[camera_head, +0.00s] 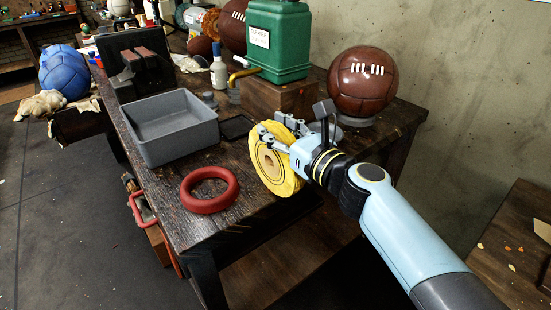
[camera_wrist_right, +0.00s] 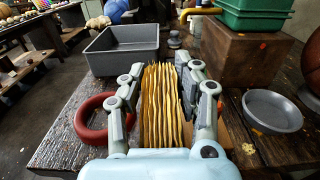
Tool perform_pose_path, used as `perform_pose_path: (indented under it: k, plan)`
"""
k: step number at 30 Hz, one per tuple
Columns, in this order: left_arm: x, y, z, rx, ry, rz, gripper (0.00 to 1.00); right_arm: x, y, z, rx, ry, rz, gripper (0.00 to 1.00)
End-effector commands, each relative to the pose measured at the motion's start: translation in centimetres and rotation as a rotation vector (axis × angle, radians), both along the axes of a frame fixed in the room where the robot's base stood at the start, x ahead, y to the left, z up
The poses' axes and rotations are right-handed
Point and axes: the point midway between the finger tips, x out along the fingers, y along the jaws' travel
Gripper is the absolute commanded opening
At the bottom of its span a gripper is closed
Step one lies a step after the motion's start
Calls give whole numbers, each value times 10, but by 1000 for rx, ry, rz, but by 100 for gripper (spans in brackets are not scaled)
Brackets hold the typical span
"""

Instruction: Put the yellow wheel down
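The yellow wheel (camera_head: 268,168) is a ribbed cloth-like disc with a tan hub, standing on edge near the right edge of the workbench. It also shows edge-on in the right wrist view (camera_wrist_right: 162,110). My right gripper (camera_head: 281,133) is shut on it, with grey fingers on both of its faces. In the right wrist view the fingers (camera_wrist_right: 162,75) lie along both sides of the wheel. I cannot tell whether its lower rim touches the bench. My left gripper is not in view.
The dark wooden workbench (camera_head: 228,225) holds a red ring (camera_head: 209,190), an empty grey bin (camera_head: 170,128), a green can (camera_head: 279,42) on a wooden block (camera_head: 280,98), and a brown leather ball (camera_head: 362,82). A shallow grey dish (camera_wrist_right: 272,112) sits right of the wheel in the wrist view.

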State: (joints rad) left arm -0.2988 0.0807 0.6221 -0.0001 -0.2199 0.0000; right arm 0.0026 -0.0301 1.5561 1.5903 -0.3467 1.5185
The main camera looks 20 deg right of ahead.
Motion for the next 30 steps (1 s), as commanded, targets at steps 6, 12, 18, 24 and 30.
perform_pose_path:
  k: [6, 12, 18, 24, 30]
  plan:
    - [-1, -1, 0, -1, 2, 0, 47, 0, 0, 0, 0, 0, 0, 0]
    - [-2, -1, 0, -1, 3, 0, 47, 0, 0, 0, -1, -1, 0, 0]
    - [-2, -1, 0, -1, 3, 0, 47, 0, 0, 1, -1, -1, 0, 0]
    - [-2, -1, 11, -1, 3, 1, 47, 0, 0, 18, -1, -3, 0, 0]
    - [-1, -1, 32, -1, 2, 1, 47, -6, -6, 50, -4, 0, -1, 0]
